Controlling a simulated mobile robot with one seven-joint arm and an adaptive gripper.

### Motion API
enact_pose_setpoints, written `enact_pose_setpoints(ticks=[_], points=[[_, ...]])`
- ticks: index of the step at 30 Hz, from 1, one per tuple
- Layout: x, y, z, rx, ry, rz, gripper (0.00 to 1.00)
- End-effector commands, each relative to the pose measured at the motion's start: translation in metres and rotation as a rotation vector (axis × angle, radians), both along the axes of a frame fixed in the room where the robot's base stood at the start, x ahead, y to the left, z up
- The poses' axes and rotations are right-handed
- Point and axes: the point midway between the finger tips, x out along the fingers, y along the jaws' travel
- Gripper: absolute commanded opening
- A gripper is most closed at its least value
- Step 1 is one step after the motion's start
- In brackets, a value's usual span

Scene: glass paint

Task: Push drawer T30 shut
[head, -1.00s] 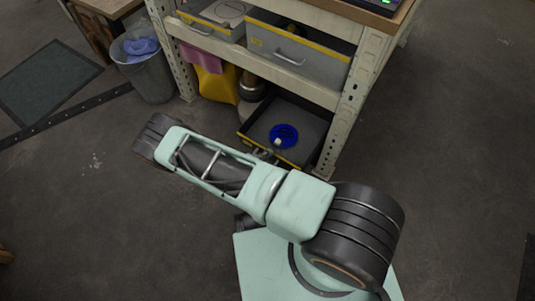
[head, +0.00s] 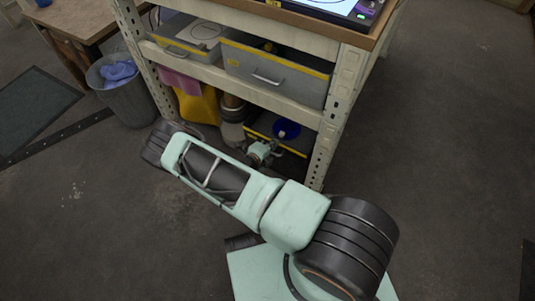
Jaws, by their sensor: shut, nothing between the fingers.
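A low dark grey drawer with a yellow top edge (head: 258,134) sits at the bottom of the shelf unit. A round blue object (head: 286,128) with a small pale piece lies in it. The drawer is partly under the shelf above and its inside shows only in part. My gripper (head: 274,148) is shut and empty at the front of this drawer; whether it touches is hard to tell. My arm covers some of the lower drawer front. No drawer label is readable, so I cannot confirm which is T30.
Two grey drawers, one wide (head: 285,82) and one narrower (head: 187,48), sit on the shelf above. A shelf post (head: 323,150) stands close right of the low drawer. A yellow container (head: 197,105) stands left of it. A bin (head: 128,95) stands farther left.

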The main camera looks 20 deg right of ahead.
Motion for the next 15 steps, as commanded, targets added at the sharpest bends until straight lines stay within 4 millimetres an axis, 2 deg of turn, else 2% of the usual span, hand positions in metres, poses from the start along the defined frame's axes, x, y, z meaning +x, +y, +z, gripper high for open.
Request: enact_pose_setpoints(ticks=[6,15], points=[[0.013,-0.013,-0.001,0.000,0.000,0.000,0.00],[0.015,-0.015,0.000,-0.001,0.001,0.000,0.00]])
